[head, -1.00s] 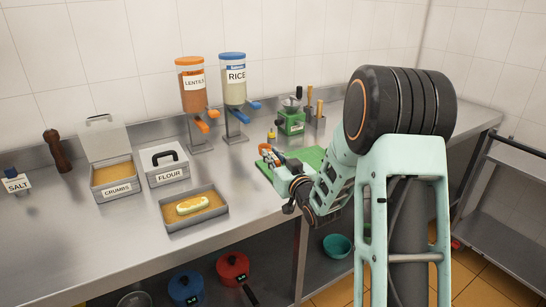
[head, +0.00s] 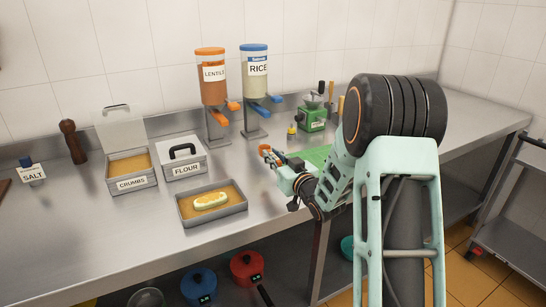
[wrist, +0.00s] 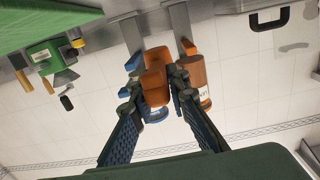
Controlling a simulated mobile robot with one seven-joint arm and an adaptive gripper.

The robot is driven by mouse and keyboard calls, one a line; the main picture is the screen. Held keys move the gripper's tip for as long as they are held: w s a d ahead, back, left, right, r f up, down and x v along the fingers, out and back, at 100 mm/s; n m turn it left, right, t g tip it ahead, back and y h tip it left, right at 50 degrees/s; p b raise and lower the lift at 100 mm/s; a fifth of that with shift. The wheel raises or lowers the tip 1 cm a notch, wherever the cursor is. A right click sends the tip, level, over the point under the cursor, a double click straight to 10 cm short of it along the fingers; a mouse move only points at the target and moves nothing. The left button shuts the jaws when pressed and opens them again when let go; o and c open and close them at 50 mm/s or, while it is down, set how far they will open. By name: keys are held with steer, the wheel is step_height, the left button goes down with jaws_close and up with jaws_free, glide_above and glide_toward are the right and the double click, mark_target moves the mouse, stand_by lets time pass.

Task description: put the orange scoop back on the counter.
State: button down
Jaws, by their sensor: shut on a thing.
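My gripper (head: 276,160) is out over the counter (head: 130,222) and shut on the orange scoop (wrist: 154,72). In the wrist view the scoop sits between the two fingers, and the fingers hide part of it. In the head view only a small orange bit of the scoop (head: 264,149) shows at the fingertips. It appears held above the steel counter, left of the green board (head: 318,155); I cannot tell its exact height.
The lentils dispenser (head: 212,88) and rice dispenser (head: 254,85) stand behind my gripper. The crumbs box (head: 132,184), flour box (head: 184,170) and a tray (head: 240,210) with a coated piece lie left. A green grinder (head: 312,117) stands behind the board. Bare counter lies between tray and board.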

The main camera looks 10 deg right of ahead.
mark_target(273, 185)
steer(key=shift+b, duration=0.35)
steer(key=shift+f+b, duration=3.4)
steer(key=shift+f+b, duration=0.7)
steer(key=shift+b, duration=0.15)
steer(key=c, duration=1.8)
jaws_free()
steer(key=shift+c, duration=0.2)
steer(key=shift+o, duration=0.4)
steer(key=v, duration=1.2)
